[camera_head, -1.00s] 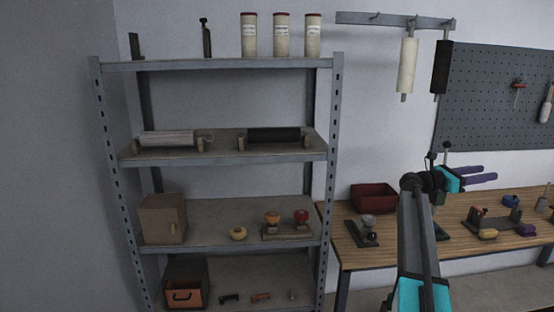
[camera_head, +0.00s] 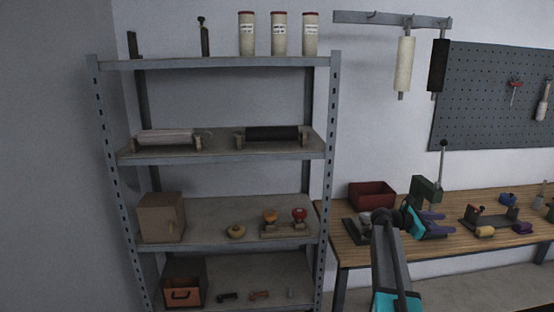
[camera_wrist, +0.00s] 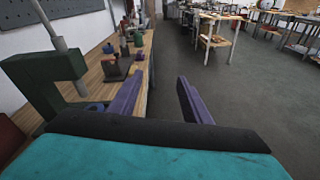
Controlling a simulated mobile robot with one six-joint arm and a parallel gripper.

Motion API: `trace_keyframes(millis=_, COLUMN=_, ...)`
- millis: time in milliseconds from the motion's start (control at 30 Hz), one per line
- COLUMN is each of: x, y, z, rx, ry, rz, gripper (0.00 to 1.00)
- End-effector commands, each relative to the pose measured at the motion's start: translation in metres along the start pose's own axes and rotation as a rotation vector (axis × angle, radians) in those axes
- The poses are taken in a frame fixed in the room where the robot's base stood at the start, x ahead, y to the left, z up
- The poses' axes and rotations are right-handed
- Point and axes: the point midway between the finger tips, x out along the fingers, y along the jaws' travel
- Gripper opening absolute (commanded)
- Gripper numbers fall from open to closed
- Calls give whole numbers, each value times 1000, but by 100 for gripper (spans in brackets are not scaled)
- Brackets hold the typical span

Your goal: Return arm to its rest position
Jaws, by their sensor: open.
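My gripper (camera_head: 436,223) has purple fingers and a teal body. In the head view it is over the left part of the wooden workbench (camera_head: 350,254), in front of a green press-like device (camera_head: 424,188). In the wrist view my gripper (camera_wrist: 158,98) is open, its two fingers apart with nothing between them. Past the fingers the wrist view shows grey floor (camera_wrist: 220,90) and the bench edge at left. The green device (camera_wrist: 45,80) stands close at the left of that view.
A metal shelf (camera_head: 230,156) with jars, rollers and a cardboard box (camera_head: 161,217) stands at left. A dark red bin (camera_head: 372,195) and several small tools are on the bench. A pegboard (camera_head: 490,100) hangs behind. Open floor shows in the wrist view.

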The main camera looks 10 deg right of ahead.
Motion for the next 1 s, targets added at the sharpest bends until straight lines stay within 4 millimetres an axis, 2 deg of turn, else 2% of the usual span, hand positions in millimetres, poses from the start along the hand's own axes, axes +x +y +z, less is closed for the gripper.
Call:
trace_keyframes(millis=33, x=-10, y=-9, z=-27, rx=19, ry=38, rz=1, gripper=44)
trace_keyframes(millis=100, x=-20, y=-18, z=-59, rx=54, ry=90, rz=-3, gripper=44)
trace_keyframes(millis=267, x=-48, y=-42, z=-131, rx=131, ry=204, rz=-25, gripper=44)
trace_keyframes(millis=500, x=-94, y=-88, z=-231, rx=239, ry=368, rz=-93, gripper=44)
trace_keyframes(millis=767, x=-152, y=-152, z=-328, rx=346, ry=525, rz=-213, gripper=44)
trace_keyframes(millis=1000, x=-210, y=-225, z=-405, rx=437, ry=643, rz=-367, gripper=44)
